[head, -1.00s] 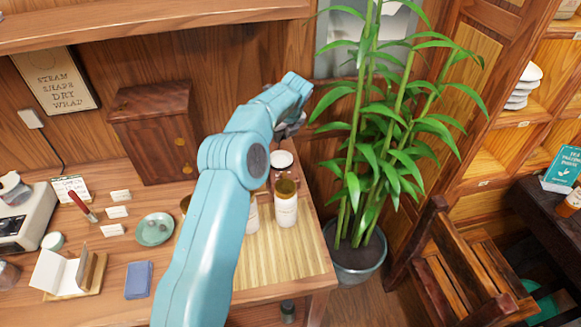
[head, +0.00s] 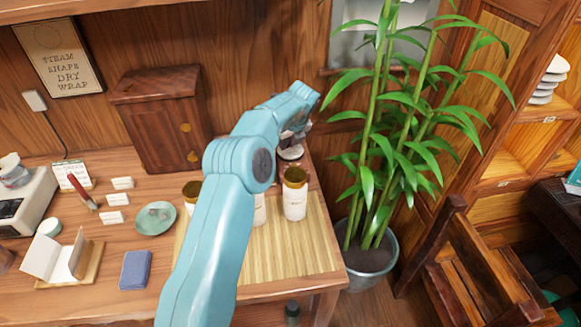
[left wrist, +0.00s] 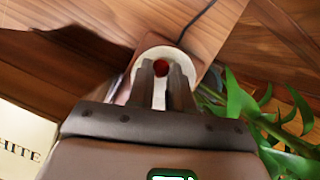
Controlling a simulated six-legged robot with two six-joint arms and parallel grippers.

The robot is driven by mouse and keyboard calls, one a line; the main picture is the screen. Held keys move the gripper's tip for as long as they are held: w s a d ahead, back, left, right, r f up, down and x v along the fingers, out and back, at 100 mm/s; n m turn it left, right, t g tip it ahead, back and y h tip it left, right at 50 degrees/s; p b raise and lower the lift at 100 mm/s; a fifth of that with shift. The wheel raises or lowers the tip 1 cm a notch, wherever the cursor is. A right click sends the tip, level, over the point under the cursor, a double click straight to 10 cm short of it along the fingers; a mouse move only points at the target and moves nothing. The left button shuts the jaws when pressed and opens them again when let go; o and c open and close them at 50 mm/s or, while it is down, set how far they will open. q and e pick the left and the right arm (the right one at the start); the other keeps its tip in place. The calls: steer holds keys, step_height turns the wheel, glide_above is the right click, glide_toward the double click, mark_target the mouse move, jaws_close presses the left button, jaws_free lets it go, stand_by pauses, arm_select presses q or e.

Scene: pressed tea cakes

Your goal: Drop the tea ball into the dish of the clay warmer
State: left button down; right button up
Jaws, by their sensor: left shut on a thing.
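My left gripper (left wrist: 160,80) is shut on a small dark red tea ball (left wrist: 161,67), which shows between the fingertips in the left wrist view. Behind the ball is the pale round dish (left wrist: 144,54) of the clay warmer, so the ball lines up with the dish in that view. In the head view the warmer's dish (head: 291,153) is at the back right of the table, partly covered by my left gripper (head: 298,137), which is just above it. The gap between ball and dish cannot be judged. My right gripper is not in view.
White jars (head: 295,200) stand on the bamboo mat (head: 295,250) in front of the warmer. A potted plant (head: 370,258) rises close by on the right, its leaves near my gripper. A wooden cabinet (head: 160,125) is to the left, with a green dish (head: 155,218) before it.

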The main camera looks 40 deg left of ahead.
arm_select(q)
steer(key=shift+s+a+r, duration=0.1)
steer(key=c, duration=1)
jaws_free()
steer(key=shift+o, duration=0.2)
steer(key=v, duration=1.6)
steer(key=shift+p, duration=0.3)
